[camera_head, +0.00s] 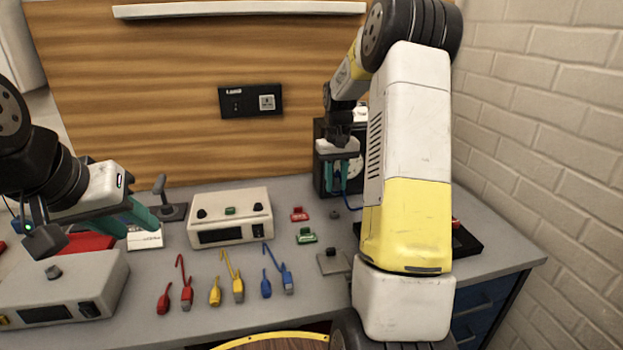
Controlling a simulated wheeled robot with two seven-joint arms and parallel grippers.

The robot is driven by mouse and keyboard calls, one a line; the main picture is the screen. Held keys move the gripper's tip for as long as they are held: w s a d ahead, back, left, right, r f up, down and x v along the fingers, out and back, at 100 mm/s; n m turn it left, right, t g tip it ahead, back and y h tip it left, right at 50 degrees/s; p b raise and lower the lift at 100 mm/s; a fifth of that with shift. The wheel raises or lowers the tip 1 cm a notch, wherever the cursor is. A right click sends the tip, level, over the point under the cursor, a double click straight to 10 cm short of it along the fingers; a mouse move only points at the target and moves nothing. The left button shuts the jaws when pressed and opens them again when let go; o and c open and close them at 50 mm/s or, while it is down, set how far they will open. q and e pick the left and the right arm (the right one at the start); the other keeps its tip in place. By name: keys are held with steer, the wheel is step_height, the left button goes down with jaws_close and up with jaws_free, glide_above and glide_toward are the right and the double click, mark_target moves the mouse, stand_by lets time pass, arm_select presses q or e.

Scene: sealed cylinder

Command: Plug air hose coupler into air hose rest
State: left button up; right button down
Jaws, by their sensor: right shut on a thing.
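My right gripper (341,189) has teal fingers and points down at the back right of the bench. It is shut on the air hose coupler, which is mostly hidden between the fingers. A thin blue hose (353,207) runs from there to the right, behind my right arm. Just behind the gripper stands a dark box (322,178) with a round pale face. I cannot tell which part is the air hose rest, or whether the coupler touches it. My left gripper (143,217) hangs over the left of the bench, away from the coupler; its finger gap is unclear.
A beige instrument box (231,217) stands mid-bench, and a grey one (62,290) at front left. Several red, yellow and blue leads (237,285) lie in front. Small red (299,214) and green (306,236) clips lie near the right gripper. A brick wall (540,120) bounds the right.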

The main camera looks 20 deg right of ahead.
stand_by(0.3)
steer(key=shift+f, duration=2.9)
steer(key=shift+f, duration=0.3)
steer(key=c, duration=1.1)
jaws_free()
steer(key=shift+o, duration=0.2)
steer(key=shift+r, duration=0.15)
step_height(320, 180, up, 7)
steer(key=shift+r, duration=0.3)
